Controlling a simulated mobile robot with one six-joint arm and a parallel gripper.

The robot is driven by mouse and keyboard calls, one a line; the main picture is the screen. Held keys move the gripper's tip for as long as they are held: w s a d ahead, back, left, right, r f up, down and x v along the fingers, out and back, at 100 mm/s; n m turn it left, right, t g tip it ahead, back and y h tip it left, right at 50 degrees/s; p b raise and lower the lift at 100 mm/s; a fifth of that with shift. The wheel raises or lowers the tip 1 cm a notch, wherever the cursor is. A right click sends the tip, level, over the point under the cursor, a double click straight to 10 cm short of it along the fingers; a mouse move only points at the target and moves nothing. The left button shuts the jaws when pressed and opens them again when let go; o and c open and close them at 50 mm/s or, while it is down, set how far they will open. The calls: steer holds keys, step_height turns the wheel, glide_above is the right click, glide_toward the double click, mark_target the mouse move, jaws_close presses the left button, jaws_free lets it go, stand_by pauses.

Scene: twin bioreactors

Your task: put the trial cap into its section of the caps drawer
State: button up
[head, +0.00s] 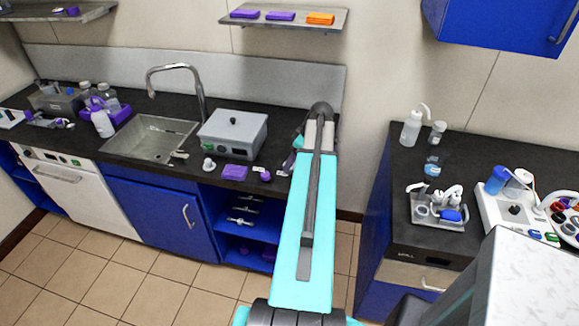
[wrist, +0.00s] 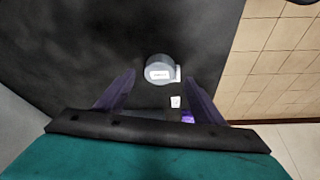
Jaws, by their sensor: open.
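In the wrist view a short, round grey piece with a white label (wrist: 159,68) sits on the black counter, just beyond and between my fingertips. It looks like a cap, but the label is too small to read. My gripper (wrist: 160,80) is open, with its two dark purple fingers apart and nothing between them. In the head view my arm reaches to the right end of the left counter and hides most of the gripper and the cap-like piece. A drawer with a handle (head: 428,284) is in the right cabinet; its label is unreadable.
A grey box (head: 232,133), a purple block (head: 235,172) and a small purple piece (head: 266,176) stand left of my arm. A sink (head: 152,138) lies farther left. The right counter holds a tray (head: 422,215) of parts. Tiled floor lies between the counters.

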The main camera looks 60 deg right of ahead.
steer(key=shift+p+x, duration=0.6)
steer(key=shift+x, duration=0.95)
steer(key=c, duration=1.2)
steer(key=shift+r, duration=0.1)
steer(key=shift+r+b, duration=1.05)
steer(key=shift+r, duration=0.4)
steer(key=s+a+b, duration=0.1)
steer(key=s+a, duration=0.2)
steer(key=s, duration=0.1)
steer(key=s+a+r+b, duration=0.1)
steer(key=s+a+b, duration=0.1)
steer(key=s, duration=0.3)
steer(key=s+a+r+b, duration=0.1)
steer(key=s+a+b, duration=0.1)
steer(key=s+a, duration=0.1)
steer(key=shift+s+a, duration=0.4)
steer(key=shift+s, duration=0.3)
